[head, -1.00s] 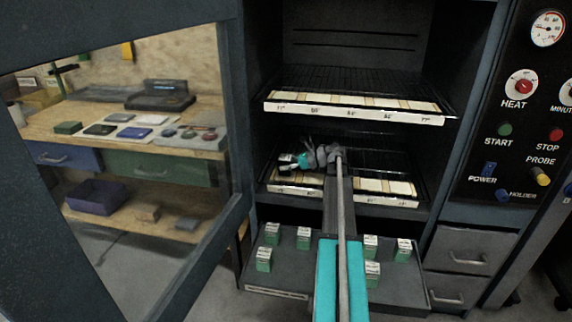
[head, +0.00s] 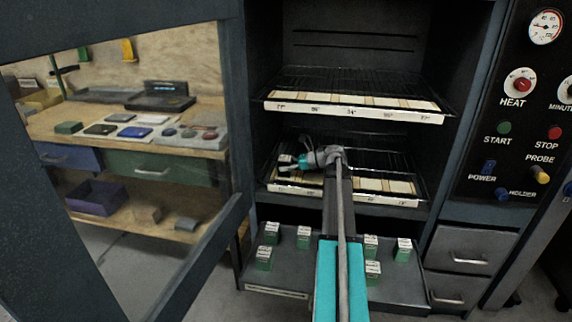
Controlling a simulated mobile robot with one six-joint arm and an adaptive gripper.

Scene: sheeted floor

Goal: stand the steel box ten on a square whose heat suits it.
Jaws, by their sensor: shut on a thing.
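My gripper (head: 291,161) is inside the open oven, at the left part of the lower rack (head: 411,202). It is shut on a small box (head: 284,168), mostly hidden by the fingers; I cannot read its number. The box is close over the pale squares, and I cannot tell whether it touches one. The lower rack carries a row of pale squares (head: 401,187) with a numbered strip in front, partly hidden by my arm. The upper rack (head: 440,118) has a similar row of squares (head: 350,100) with a numbered strip, too small to read surely.
Several green boxes with white tops, such as one at the right (head: 403,250), stand on the grey shelf (head: 335,262) below. The open glazed door (head: 236,215) is at the left, and the control panel (head: 517,130) at the right. A workbench (head: 90,125) shows through the door.

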